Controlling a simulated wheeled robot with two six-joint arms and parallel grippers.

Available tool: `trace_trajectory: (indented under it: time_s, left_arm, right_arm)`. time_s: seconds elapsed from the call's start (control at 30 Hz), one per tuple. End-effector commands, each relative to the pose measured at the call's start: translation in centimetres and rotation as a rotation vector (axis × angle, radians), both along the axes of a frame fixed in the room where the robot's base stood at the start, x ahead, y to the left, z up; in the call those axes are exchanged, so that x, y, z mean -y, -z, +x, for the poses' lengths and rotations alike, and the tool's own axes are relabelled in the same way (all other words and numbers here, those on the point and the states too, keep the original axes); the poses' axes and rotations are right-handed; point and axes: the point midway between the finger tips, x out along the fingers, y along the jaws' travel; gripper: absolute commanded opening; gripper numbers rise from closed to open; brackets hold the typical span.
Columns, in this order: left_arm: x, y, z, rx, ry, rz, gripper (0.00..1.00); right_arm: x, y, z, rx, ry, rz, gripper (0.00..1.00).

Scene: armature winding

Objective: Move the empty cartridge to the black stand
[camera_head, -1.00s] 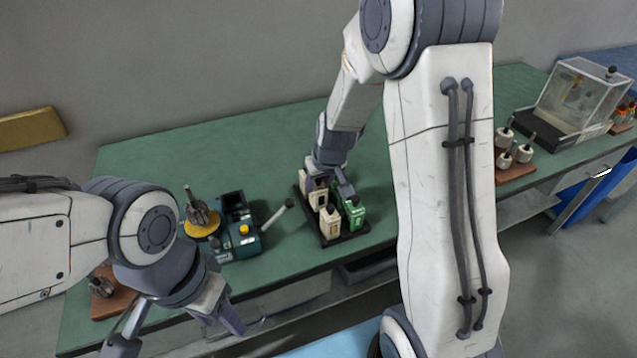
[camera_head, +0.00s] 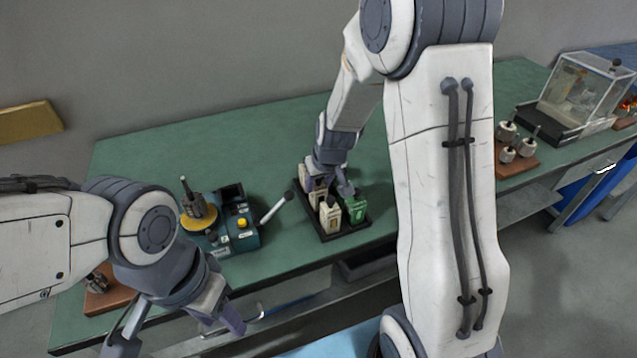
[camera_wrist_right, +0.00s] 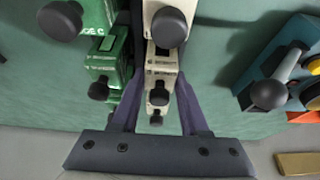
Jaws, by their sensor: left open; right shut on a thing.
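The black stand (camera_head: 350,232) is a low tray on the green bench, below my right gripper. Cream cartridges (camera_head: 331,217) and green cartridges (camera_head: 356,209) stand in it in rows. My right gripper (camera_head: 328,187) is over the back of the stand, its fingers shut on a cream cartridge. In the right wrist view, this cream cartridge (camera_wrist_right: 161,80) with black knobs sits between the purple-grey fingers, and green cartridges (camera_wrist_right: 105,55) stand to the left. I cannot tell which cartridge is empty. My left gripper (camera_head: 175,335) is open and empty in front of the bench.
A teal winding machine (camera_head: 238,233) with a lever stands left of the stand. Wooden boards with armatures stand at the bench's left (camera_head: 108,297) and right (camera_head: 516,160). A clear-covered box (camera_head: 587,92) is at the far right. The bench behind the stand is clear.

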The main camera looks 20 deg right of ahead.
Motion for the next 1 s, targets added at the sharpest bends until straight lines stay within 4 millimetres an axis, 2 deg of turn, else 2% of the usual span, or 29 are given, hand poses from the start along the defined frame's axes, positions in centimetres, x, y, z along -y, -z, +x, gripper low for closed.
trace_trajectory:
  time_s: [0.4, 0.43, 0.5, 1.0]
  left_arm:
    - [0.01, 0.06, 0.0, 0.0, 0.0, 0.0, 0.5]
    - [0.01, 0.06, 0.0, 0.0, 0.0, 0.0, 0.5]
    - [0.01, 0.06, 0.0, 0.0, 0.0, 0.0, 0.5]
    - [0.0, 0.06, 0.01, 0.0, 0.0, 0.0, 0.5]
  right_arm:
    - [0.0, 0.02, 0.02, 0.001, 0.0, 0.0, 0.0]
    - [0.0, 0.02, 0.02, 0.001, 0.0, 0.0, 0.52]
    - [0.0, 0.03, 0.02, 0.001, 0.0, 0.0, 0.79]
    - [0.0, 0.08, -0.01, 0.0, 0.0, 0.0, 0.79]
